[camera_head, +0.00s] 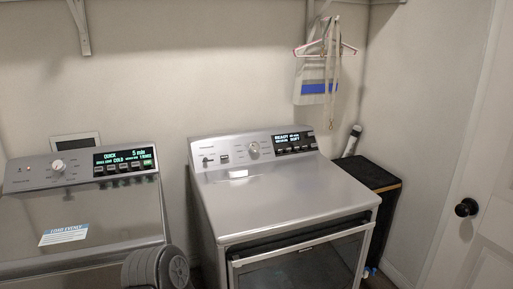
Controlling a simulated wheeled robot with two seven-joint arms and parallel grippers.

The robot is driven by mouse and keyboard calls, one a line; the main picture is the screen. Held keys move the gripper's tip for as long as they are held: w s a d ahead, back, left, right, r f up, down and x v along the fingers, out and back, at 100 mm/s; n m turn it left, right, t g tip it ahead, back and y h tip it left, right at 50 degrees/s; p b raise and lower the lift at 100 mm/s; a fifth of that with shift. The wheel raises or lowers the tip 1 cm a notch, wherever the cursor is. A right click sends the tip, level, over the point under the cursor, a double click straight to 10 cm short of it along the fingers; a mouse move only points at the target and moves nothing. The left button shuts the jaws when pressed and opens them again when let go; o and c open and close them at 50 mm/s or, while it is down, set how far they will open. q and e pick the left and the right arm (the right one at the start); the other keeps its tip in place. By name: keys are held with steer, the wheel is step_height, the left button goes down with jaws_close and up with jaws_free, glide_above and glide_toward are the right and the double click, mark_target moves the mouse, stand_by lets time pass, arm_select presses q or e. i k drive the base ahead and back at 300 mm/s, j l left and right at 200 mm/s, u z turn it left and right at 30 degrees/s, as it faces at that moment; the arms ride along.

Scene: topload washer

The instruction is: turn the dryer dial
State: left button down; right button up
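The dryer (290,191) is the silver machine on the right, with a sloped control panel along its back edge. Its dial (253,149) is a round silver knob near the middle of that panel, left of a lit display (294,142). Nothing touches or covers the dial. Neither of my grippers can be made out in the head view.
A silver washer (95,215) with its own knob (57,165) and lit display stands on the left, a gap between the machines. A black side table (368,172) stands right of the dryer. Hangers and a bag hang on the wall. A white door is at far right.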

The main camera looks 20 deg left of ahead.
mark_target(254, 146)
steer(key=i+l, duration=0.2)
steer(key=l, duration=0.15)
steer(key=i+l+u, duration=0.1)
steer(key=l, duration=0.25)
steer(key=i+l, duration=0.25)
steer(key=i+l+u, duration=0.1)
steer(key=l, duration=0.4)
steer(key=i+l, duration=0.25)
steer(key=i+l+u, duration=0.1)
steer(key=l, duration=0.4)
steer(key=i, duration=0.1)
